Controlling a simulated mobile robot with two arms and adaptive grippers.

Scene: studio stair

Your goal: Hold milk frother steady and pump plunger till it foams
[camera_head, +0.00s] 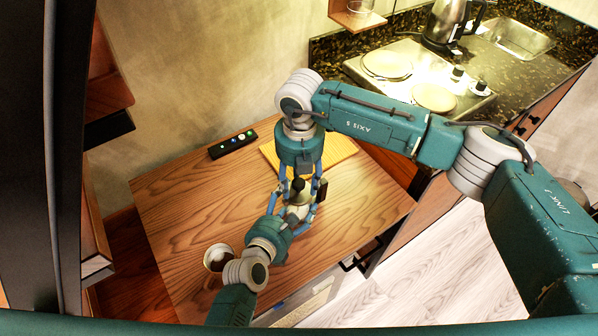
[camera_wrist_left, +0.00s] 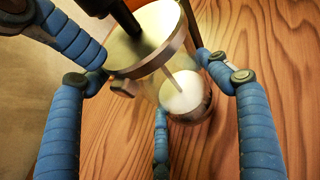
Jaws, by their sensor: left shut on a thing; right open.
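The milk frother (camera_head: 293,210) stands upright on the wooden table, mostly hidden between my grippers in the head view. In the left wrist view, the frother (camera_wrist_left: 187,97) has a clear body, a metal lid, a thin rod inside and white milk. My left gripper (camera_head: 296,215) is shut around its body from the front, blue fingers on either side. The black plunger knob (camera_head: 298,184) sits on top. My right gripper (camera_head: 299,190) points down from above, open, with its fingers around the knob. Whether they touch it cannot be told.
A yellow board (camera_head: 340,150) lies behind the grippers. A dark strip with coloured buttons (camera_head: 233,144) lies at the table's back left. The counter behind holds a hob and kettle (camera_head: 447,22).

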